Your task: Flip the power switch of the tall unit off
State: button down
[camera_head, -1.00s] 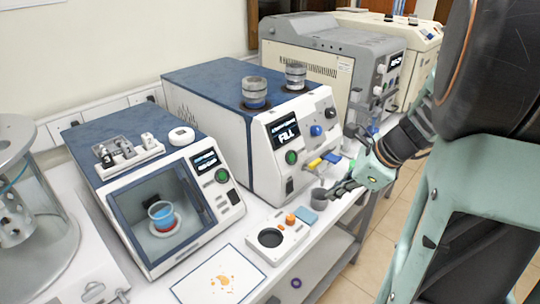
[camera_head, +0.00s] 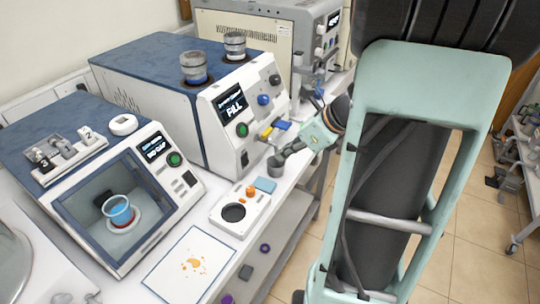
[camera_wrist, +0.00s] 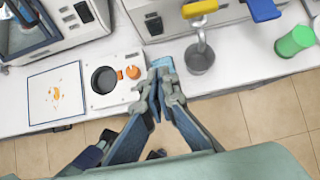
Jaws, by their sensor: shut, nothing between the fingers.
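The tall unit (camera_head: 150,90) is a white box with a blue top, a screen reading "FILL" and two metal-capped cylinders. A small black rocker switch (camera_head: 244,157) sits low on its front panel. It also shows in the wrist view (camera_wrist: 154,24), ahead of my fingers; I cannot tell its on or off position. My gripper (camera_head: 291,150) is shut and empty in front of the unit, beside its spouts.
A grey cup (camera_wrist: 200,58) stands under the yellow spout (camera_wrist: 199,9), close right of my fingers. A white plate with an orange knob (camera_wrist: 132,72) and a stained sheet (camera_wrist: 56,94) lie left. A green cylinder (camera_wrist: 295,40) is at right. The smaller unit (camera_head: 110,180) stands left.

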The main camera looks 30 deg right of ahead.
aim_at(246, 161)
jog(key=b+x, duration=0.1)
jog(key=x, duration=0.8)
jog(key=shift+s, duration=0.15)
jog(key=shift+w+a+f+p, duration=0.1)
jog(key=shift+w+a+p, duration=0.45)
jog(key=shift+w, duration=0.55)
jog(key=shift+w+a+f, duration=0.1)
jog(key=shift+w+a, duration=0.45)
jog(key=shift+w, duration=0.1)
jog(key=shift+w+a+f, duration=0.1)
jog(key=shift+w, duration=0.05)
jog(key=shift+r+p, duration=0.55)
jog(key=shift+r, duration=0.35)
